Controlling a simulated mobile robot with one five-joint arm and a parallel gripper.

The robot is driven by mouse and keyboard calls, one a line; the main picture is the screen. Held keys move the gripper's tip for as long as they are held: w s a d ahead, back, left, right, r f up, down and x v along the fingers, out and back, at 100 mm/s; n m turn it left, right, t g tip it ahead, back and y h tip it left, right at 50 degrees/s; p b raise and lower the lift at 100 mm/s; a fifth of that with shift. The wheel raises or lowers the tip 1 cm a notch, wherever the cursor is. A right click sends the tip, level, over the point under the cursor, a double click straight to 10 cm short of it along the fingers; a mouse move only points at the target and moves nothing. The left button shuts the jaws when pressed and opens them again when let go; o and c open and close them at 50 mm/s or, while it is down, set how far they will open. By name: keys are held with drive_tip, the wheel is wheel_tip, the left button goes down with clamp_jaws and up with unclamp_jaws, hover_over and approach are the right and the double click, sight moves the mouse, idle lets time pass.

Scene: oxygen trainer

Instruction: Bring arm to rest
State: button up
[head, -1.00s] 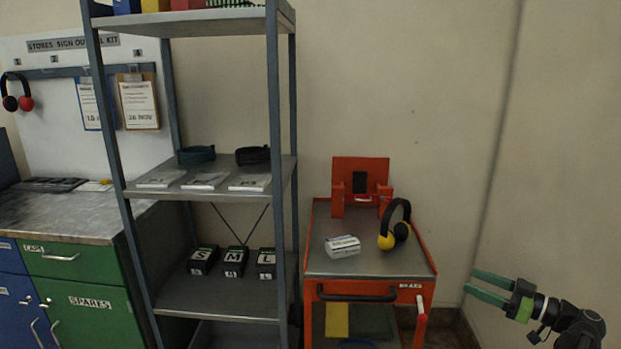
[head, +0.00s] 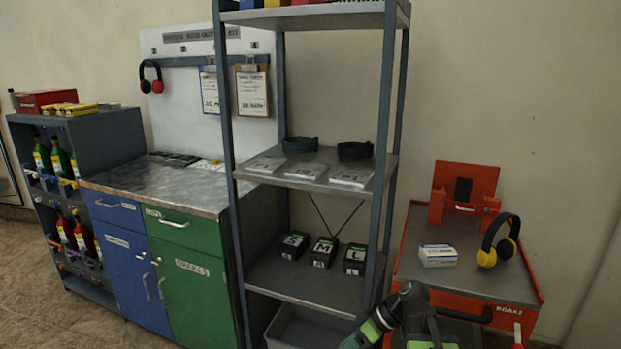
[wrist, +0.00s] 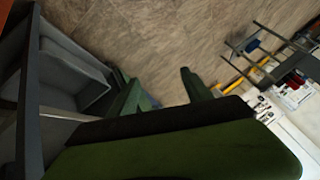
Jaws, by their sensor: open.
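My arm is folded low at the bottom of the head view, in front of the orange trolley's left side and the shelf's right post. My gripper there is mostly cut off by the lower edge. In the wrist view, two green fingers of my gripper (wrist: 165,95) stand apart with bare floor (wrist: 150,45) between and beyond them. Nothing is between the fingers. A large green and black part of my own arm fills the bottom of the wrist view.
The metal shelf rack (head: 325,180) stands beside the orange trolley (head: 520,285), which carries yellow ear defenders (head: 487,257) and a white box (head: 438,255). Left are a blue and green cabinet (head: 185,270) and a bottle rack (head: 95,150). Open floor (head: 40,265) lies at the lower left.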

wheel_tip(320, 180, down, 4)
drive_tip(key=s+a+m+h, duration=0.1)
drive_tip(key=s+m+h, duration=0.1)
drive_tip(key=s+h, duration=0.15)
drive_tip(key=d+f+m+h, duration=0.2)
drive_tip(key=d+m+h, duration=0.3)
drive_tip(key=d+m, duration=0.35)
wheel_tip(320, 180, up, 23)
drive_tip(key=p, duration=2.3)
drive_tip(key=shift+w+d+r, duration=0.15)
drive_tip(key=shift+w, duration=0.25)
